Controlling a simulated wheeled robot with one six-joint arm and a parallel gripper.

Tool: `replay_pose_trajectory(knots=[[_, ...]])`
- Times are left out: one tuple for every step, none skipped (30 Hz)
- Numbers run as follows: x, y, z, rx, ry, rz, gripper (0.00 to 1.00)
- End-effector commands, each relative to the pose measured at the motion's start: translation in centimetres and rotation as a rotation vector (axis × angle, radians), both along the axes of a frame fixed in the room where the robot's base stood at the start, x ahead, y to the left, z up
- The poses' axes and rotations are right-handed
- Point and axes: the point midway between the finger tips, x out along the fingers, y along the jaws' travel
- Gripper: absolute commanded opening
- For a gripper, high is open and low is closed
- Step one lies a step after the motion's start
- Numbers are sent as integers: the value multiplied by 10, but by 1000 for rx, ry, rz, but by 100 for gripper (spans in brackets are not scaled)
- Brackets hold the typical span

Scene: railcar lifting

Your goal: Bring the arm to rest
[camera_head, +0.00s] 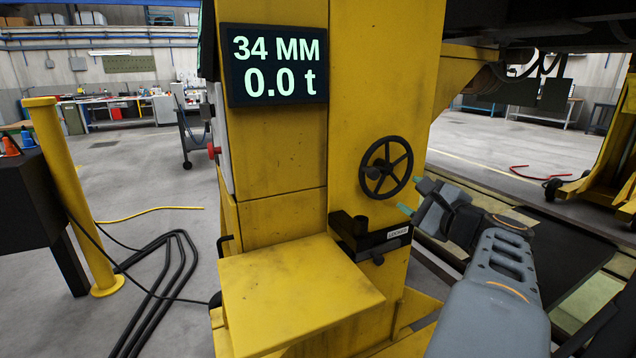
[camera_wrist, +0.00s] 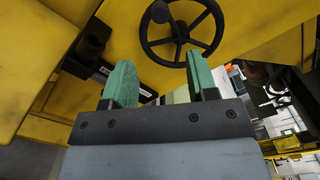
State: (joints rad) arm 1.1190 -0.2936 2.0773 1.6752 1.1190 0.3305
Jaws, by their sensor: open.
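My grey arm reaches in from the lower right in the head view. My gripper (camera_head: 412,197) is in front of the yellow lifting column (camera_head: 385,95), below and right of a black handwheel (camera_head: 386,167). In the wrist view my gripper (camera_wrist: 163,85) shows two green-padded fingers set apart with nothing between them. The handwheel (camera_wrist: 183,30) lies beyond the fingertips there, with a visible gap in the picture. Whether the arm touches the column cannot be told, but no contact shows.
A display (camera_head: 275,66) on the column reads 34 MM and 0.0 t. A black bracket (camera_head: 372,240) with a label sits under the handwheel. A yellow shelf (camera_head: 297,292) juts forward. A yellow post (camera_head: 75,200) and black cables (camera_head: 160,285) are at the left.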

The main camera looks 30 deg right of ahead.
Motion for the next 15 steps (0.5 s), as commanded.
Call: replay_pose_trajectory(knots=[[0, 0, 0, 0, 0, 0, 53], [0, 0, 0, 0, 0, 0, 53], [0, 0, 0, 0, 0, 0, 53], [0, 0, 0, 0, 0, 0, 53], [0, 0, 0, 0, 0, 0, 53], [4, 7, 3, -12, 19, 19, 53], [7, 14, 4, -26, 42, 40, 53], [12, 24, 4, -45, 74, 69, 53], [19, 41, 3, -84, 126, 118, 53], [23, 56, 2, -120, 173, 163, 53], [27, 73, 1, -163, 223, 213, 53], [31, 97, -2, -234, 295, 291, 53], [32, 116, -4, -294, 348, 352, 53], [31, 134, -7, -361, 403, 417, 53], [27, 157, -11, -457, 469, 504, 53]])
